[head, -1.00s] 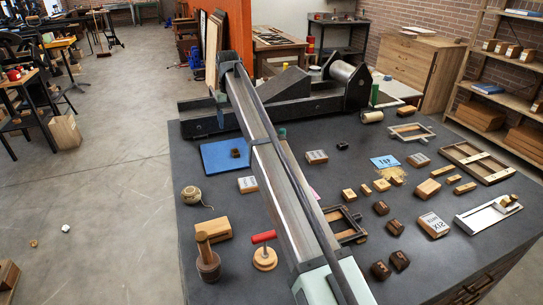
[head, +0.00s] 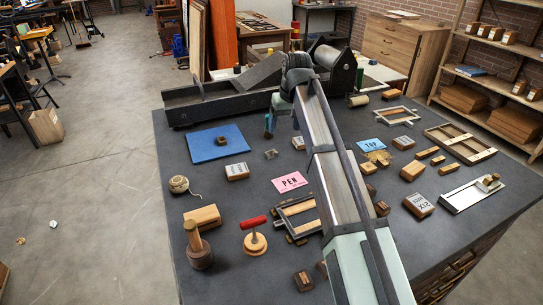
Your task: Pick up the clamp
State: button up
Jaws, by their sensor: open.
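My gripper (head: 269,133) hangs from the end of my arm over the back of the table, just right of the blue mat (head: 201,150). It is small and partly dark, and its jaws are open. A small greyish square piece (head: 271,154) lies on the table just in front of and below it; it may be the clamp, but it is too small to be sure. A tool with a red crossbar handle (head: 254,222) on a round wooden base stands nearer, left of my arm. My arm hides a strip of the table.
A small dark block (head: 221,141) lies on the mat. A pink PEN card (head: 289,182), a labelled block (head: 237,171) and a wooden frame (head: 299,213) lie nearby. A long black press bed (head: 215,98) stands behind. Several blocks crowd the right side.

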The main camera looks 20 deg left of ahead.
jog(key=s, duration=0.2)
jog(key=n+t+y, duration=0.1)
jog(key=n, duration=0.2)
send_over(271, 155)
jog(key=d, duration=0.2)
jog(key=f, duration=0.7)
jog(key=shift+s+f, duration=0.2)
jog(key=shift+f, duration=0.1)
jog(key=shift+x, duration=2.85)
jog(key=shift+s, duration=0.2)
jog(key=shift+c, duration=0.4)
jog(key=c, duration=1.1)
